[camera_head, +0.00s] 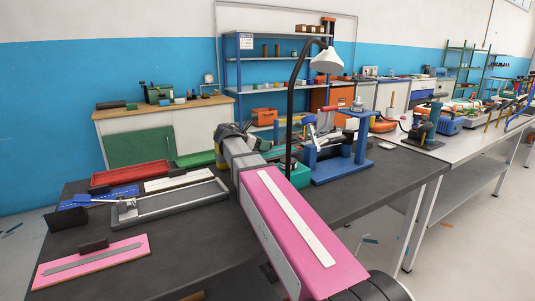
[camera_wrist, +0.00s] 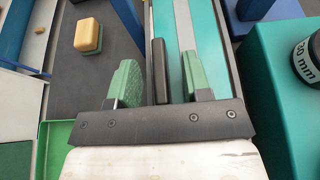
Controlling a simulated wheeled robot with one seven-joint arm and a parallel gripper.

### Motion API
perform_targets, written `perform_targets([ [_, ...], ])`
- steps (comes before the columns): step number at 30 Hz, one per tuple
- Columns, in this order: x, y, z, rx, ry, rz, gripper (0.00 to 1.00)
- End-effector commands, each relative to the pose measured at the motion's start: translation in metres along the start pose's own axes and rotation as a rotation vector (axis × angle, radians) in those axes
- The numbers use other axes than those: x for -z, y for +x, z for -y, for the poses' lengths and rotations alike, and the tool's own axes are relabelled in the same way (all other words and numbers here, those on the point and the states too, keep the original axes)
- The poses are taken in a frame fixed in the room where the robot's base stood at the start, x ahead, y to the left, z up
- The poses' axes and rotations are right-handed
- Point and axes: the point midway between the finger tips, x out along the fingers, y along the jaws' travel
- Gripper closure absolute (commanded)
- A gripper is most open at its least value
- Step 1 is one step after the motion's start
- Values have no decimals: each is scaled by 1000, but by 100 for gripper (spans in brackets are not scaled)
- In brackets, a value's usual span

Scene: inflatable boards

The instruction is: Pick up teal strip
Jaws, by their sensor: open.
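In the wrist view, a long teal strip (camera_wrist: 212,45) runs up the picture, with a narrow pale grey band along it. My gripper (camera_wrist: 158,62) is open, with a green finger on each side of a slim black block (camera_wrist: 160,70). The right finger overlaps the teal surface and the left finger is over the left edge side. Nothing is seen gripped, and I cannot tell whether the fingers touch the strip. In the head view, my arm hides most of this spot.
In the head view, a pink board (camera_head: 92,262), a grey tray (camera_head: 175,207), a lamp (camera_head: 326,61) and a blue frame (camera_head: 340,165) occupy the dark table.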

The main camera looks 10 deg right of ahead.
Motion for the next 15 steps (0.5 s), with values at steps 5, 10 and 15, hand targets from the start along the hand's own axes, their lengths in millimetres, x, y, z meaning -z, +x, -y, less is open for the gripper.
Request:
perform_targets([
  [5, 0, 4, 0, 0, 0, 0, 55],
  [10, 0, 4, 0, 0, 0, 0, 81],
  [15, 0, 4, 0, 0, 0, 0, 100],
])
